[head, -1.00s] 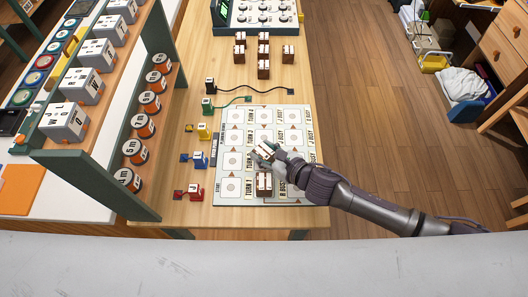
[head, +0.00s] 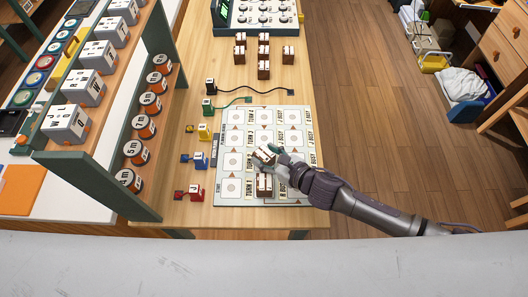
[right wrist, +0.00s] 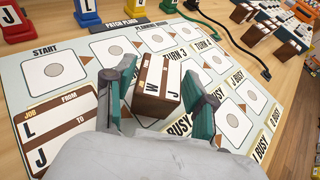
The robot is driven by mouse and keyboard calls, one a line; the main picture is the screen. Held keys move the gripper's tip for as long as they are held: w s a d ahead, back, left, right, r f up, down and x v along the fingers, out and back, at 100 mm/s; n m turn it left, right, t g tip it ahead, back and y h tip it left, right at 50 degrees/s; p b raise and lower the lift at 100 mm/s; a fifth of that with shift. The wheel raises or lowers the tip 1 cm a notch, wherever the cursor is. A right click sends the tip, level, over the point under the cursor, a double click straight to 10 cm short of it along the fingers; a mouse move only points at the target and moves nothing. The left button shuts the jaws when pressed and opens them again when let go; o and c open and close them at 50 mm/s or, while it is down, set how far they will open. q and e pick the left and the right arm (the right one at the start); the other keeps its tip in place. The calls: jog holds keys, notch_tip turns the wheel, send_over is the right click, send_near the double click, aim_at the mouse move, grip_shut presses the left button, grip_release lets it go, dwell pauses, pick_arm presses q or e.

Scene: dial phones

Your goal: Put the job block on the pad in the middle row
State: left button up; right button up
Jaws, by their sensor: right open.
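A brown-and-white job block (head: 264,155) is on or just over the middle line of pads on the patch board (head: 231,201), turned at an angle to it. In the right wrist view this block (right wrist: 157,88) shows the letters W and J. My right gripper (head: 275,155) is open, with its green fingers (right wrist: 160,95) on either side of the block; contact is not clear. A second job block (head: 264,184), marked L and J, lies nearer the board's front edge and shows at the lower left of the wrist view (right wrist: 58,130). My left gripper is not in view.
Several more blocks (head: 263,50) stand behind the board, near a console (head: 258,14). Coloured plugs (head: 197,190), some with cables, line the board's left side. A shelf (head: 150,110) of dial units stands at left. Several board pads (head: 232,187) are bare.

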jog(key=p+v, duration=0.3)
jog(key=v, duration=0.7)
jog(key=shift+s+d+r, duration=0.2)
jog(key=shift+s+d, duration=0.1)
jog(key=shift+s, duration=0.05)
jog(key=shift+f, duration=0.1)
